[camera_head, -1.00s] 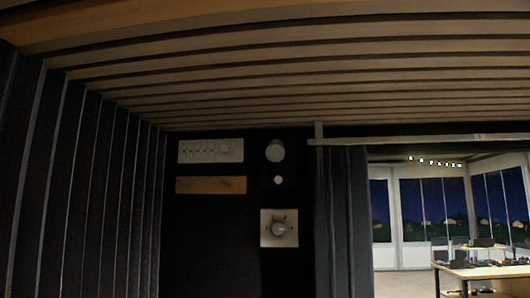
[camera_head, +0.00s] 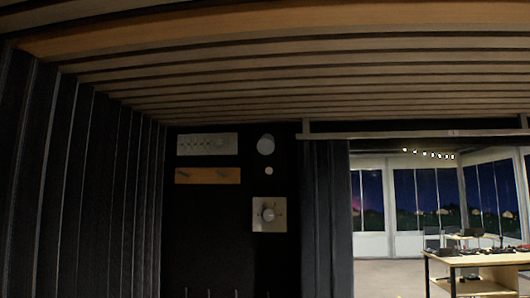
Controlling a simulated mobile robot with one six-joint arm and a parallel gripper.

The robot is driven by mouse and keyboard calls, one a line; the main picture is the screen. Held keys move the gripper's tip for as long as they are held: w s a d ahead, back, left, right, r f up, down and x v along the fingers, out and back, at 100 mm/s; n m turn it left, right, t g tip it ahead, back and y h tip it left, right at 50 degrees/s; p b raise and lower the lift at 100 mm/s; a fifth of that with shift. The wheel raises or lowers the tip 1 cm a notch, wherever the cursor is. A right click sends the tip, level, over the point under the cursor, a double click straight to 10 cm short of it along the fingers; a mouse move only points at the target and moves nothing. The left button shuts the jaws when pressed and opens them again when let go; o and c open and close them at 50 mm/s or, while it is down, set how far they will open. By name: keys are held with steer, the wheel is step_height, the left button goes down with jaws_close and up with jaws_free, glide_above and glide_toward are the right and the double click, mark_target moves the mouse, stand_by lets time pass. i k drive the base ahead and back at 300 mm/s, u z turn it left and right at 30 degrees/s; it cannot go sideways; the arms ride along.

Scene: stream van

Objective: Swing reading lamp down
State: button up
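I cannot make out a reading lamp for certain. A round pale disc (camera_head: 266,144) sits on the dark back wall with a small white knob (camera_head: 269,170) just below it; this may be the lamp, but its arm and hinge do not show. My gripper is not in view.
A switch panel (camera_head: 207,144), a wooden peg rail (camera_head: 207,176) and a square dial plate (camera_head: 269,214) are on the back wall. A dark curtain (camera_head: 325,220) hangs beside the opening at right. Beyond it stands a table (camera_head: 490,259) with gear. A slatted ceiling (camera_head: 300,70) is overhead.

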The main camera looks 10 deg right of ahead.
mark_target(266, 146)
steer(key=u, duration=0.1)
steer(key=i, duration=0.9)
steer(key=u, duration=0.55)
